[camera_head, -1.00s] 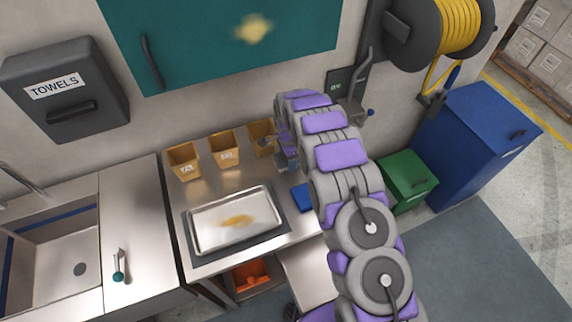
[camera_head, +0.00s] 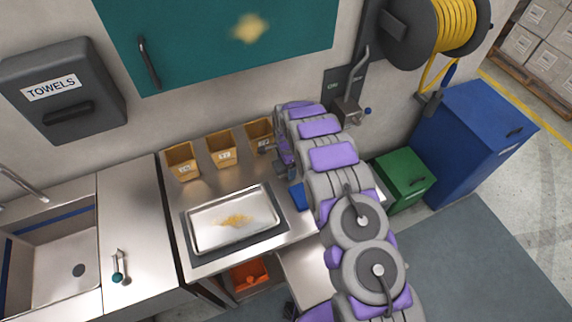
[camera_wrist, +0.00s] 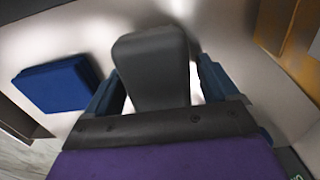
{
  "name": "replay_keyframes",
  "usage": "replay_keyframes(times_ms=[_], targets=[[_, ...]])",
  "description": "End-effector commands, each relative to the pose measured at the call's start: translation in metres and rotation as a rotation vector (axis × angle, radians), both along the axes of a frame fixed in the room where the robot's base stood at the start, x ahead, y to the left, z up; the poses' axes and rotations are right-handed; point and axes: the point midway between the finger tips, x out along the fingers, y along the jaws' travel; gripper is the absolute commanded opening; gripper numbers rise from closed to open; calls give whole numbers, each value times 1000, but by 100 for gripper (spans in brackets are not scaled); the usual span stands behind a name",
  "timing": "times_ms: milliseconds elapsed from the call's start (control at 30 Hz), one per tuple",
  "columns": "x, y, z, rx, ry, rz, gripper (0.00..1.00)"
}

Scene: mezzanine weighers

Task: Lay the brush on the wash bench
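My gripper (camera_head: 286,169) is low over the right part of the steel bench, beside the tray, partly hidden by my arm. In the wrist view its two dark blue fingers (camera_wrist: 160,85) stand apart on either side of a dark grey rounded block (camera_wrist: 150,62). A bright gap shows between the block and the right finger. The block may be the brush, but no bristles show. The wash bench (camera_head: 135,225) with its sink (camera_head: 60,265) is at the left. A small teal-ended metal utensil (camera_head: 117,277) lies on it.
A steel tray (camera_head: 193,240) with yellowish powder lies on a dark mat. Several tan bins (camera_head: 182,160) line the wall. A blue block (camera_head: 298,197) lies right of the tray and shows in the wrist view (camera_wrist: 55,85). A teal cabinet (camera_head: 215,40) hangs above. The wash bench top has clear room.

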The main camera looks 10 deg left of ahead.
Motion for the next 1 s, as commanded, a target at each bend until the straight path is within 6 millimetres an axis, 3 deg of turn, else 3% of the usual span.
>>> replay_keyframes(times_ms=[300,533,1000], targets=[[0,-1,1,0,0,0,91],[0,0,16,0,0,0,91],[1,1,104,2,-4,0,91]])
